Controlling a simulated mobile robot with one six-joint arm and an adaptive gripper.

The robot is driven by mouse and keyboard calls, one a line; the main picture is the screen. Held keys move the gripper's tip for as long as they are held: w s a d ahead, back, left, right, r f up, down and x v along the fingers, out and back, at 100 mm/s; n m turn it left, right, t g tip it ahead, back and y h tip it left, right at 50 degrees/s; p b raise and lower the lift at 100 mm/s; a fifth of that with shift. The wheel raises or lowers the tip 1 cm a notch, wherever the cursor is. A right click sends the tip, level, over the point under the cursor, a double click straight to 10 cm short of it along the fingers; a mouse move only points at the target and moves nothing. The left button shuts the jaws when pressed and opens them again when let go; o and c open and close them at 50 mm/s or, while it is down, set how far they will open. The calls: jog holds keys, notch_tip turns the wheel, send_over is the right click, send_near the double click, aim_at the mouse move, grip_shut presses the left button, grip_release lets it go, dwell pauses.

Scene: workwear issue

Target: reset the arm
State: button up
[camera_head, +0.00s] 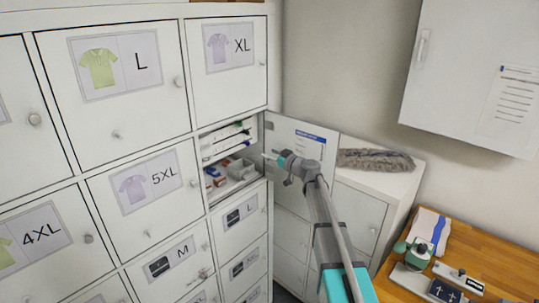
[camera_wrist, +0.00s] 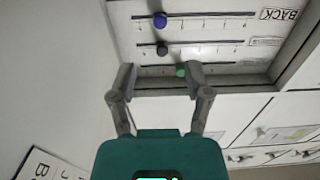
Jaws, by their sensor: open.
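My arm reaches from the lower right of the head view toward an open locker compartment (camera_head: 232,158). My gripper (camera_wrist: 160,72) shows in the wrist view with its two grey fingers spread apart and nothing between them. In the head view the gripper end is in front of the open door (camera_head: 318,142), to the right of the compartment. In the wrist view, a panel (camera_wrist: 200,28) with dark horizontal bars and blue, black and green round markers lies beyond the fingertips. Whether the fingers touch anything cannot be told.
Closed locker doors (camera_head: 112,75) with size labels fill the left. Small items sit in a tray (camera_head: 236,178) inside the compartment. A low white cabinet (camera_head: 395,185) bears a grey duster (camera_head: 375,160). A wooden bench (camera_head: 480,262) with tools stands right, below a white wall cabinet (camera_head: 470,70).

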jog(key=s+a+f+m+g+h+b, duration=0.15)
jog(key=s+f+g, duration=0.25)
jog(key=s+f, duration=0.5)
jog(key=s+f+g+h+b, duration=0.2)
jog(key=s+f+g+h, duration=0.15)
jog(key=s+f, duration=0.6)
jog(key=s+d+f+m+g+h+b, duration=0.1)
jog(key=s+d+f+m+g+h, duration=0.1)
jog(key=s, duration=0.5)
jog(key=s+d+f+m+g+h+b, duration=0.1)
jog(key=s+d+f+m+h, duration=0.1)
jog(key=s+d, duration=0.2)
jog(key=s+d+f+m+g+h+b, duration=0.1)
jog(key=s+d+f+m+g+h, duration=0.1)
jog(key=s, duration=0.8)
jog(key=shift+s+d+f+m+g+h, duration=0.35)
jog(key=shift+d+f+m+h, duration=0.2)
jog(key=shift+d, duration=0.4)
jog(key=shift+w, duration=0.15)
